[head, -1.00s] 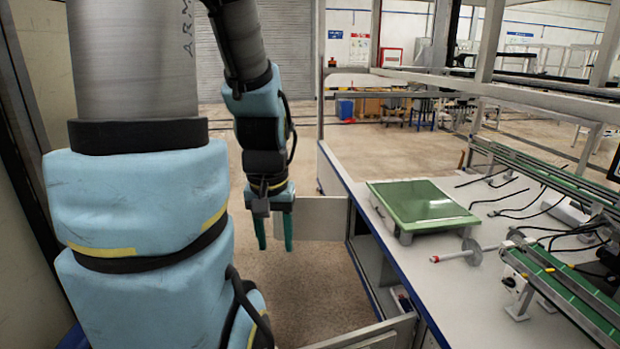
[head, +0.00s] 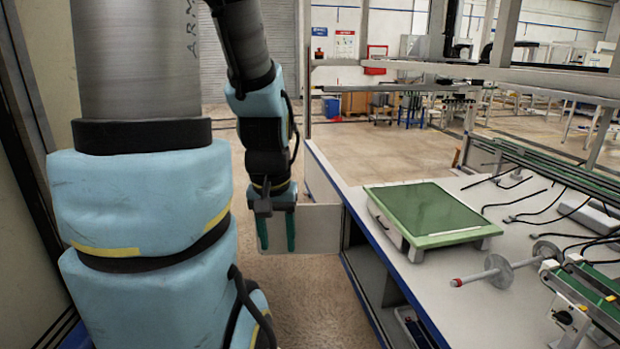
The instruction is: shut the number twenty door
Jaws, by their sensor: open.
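A pale door panel (head: 318,229) stands swung open from the left side of the workbench, below its top. No number is legible on it, so I cannot tell whether it is the number twenty door. My gripper (head: 277,234) points down with its two green fingers apart and empty. In the picture it overlaps the left part of the panel, on the near side; I cannot tell whether it touches. An open compartment (head: 412,326) in the bench side shows at the bottom, with small items inside.
The workbench (head: 375,237) fills the right side, carrying a green-topped device (head: 427,212), a rod with discs (head: 499,271), cables and green rails. A wall stands close on the left. Concrete floor (head: 300,295) is clear between my arm and the bench.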

